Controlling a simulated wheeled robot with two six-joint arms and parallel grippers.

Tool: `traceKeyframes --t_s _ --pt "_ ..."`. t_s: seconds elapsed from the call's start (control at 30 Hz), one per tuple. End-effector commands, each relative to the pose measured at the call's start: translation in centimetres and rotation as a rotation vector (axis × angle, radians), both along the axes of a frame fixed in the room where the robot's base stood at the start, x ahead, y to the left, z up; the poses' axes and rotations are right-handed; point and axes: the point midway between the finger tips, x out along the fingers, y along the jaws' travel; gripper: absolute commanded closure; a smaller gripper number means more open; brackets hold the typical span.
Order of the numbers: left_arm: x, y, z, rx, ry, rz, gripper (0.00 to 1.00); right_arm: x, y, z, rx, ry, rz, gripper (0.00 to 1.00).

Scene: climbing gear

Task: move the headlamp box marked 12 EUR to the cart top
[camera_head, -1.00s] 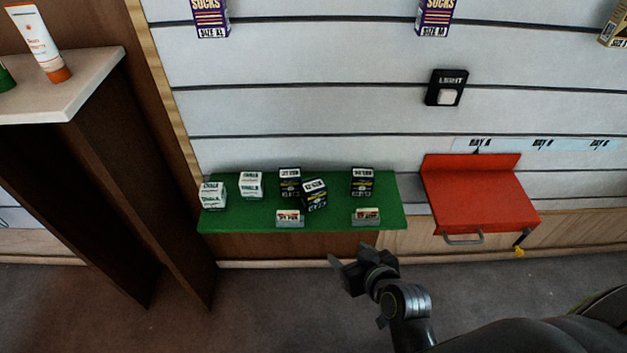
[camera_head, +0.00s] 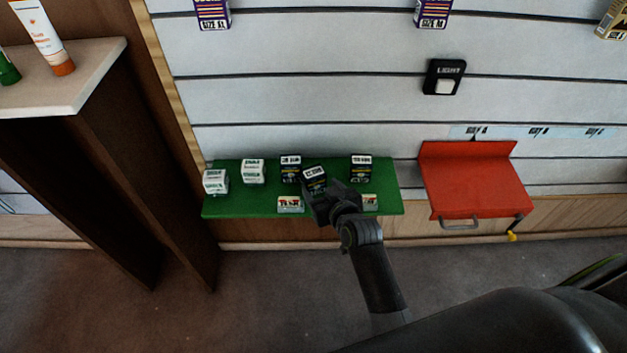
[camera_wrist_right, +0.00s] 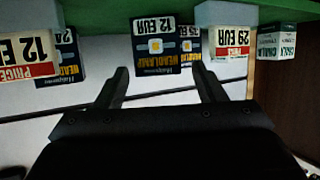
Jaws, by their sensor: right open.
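The headlamp box marked 12 EUR (camera_head: 314,174) is dark with a white top label. It stands turned at an angle near the middle of the green shelf (camera_head: 235,207). It also shows, upside down, in the right wrist view (camera_wrist_right: 156,52). My right gripper (camera_head: 325,192) is at the front of this box in the head view, partly covering it. In the right wrist view its two fingers (camera_wrist_right: 161,86) are spread apart, with the box ahead between them; contact cannot be told. My left gripper is not in view. I cannot make out the cart top.
Similar dark boxes stand left (camera_head: 291,169) and right (camera_head: 361,168) of it. White chalk boxes (camera_head: 253,171) are at the left. Price cards (camera_head: 291,204) line the front edge. A red flap (camera_head: 475,185) with a handle is to the right.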

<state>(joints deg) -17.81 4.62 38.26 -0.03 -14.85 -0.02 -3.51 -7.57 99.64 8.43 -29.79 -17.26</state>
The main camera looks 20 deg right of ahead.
Motion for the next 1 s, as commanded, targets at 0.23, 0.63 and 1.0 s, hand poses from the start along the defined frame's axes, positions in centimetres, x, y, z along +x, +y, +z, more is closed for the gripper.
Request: traceKeyframes --t_s 0.23,0.63,1.0 --pt "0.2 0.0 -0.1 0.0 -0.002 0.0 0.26 1.7 0.2 -0.8 -0.001 0.001 0.0 0.36" --pt "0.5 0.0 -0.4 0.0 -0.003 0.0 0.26 5.8 0.3 -2.4 -0.002 0.001 0.001 0.36" --pt "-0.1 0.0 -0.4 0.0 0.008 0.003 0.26 6.5 0.4 -2.7 0.0 0.001 0.0 0.36"
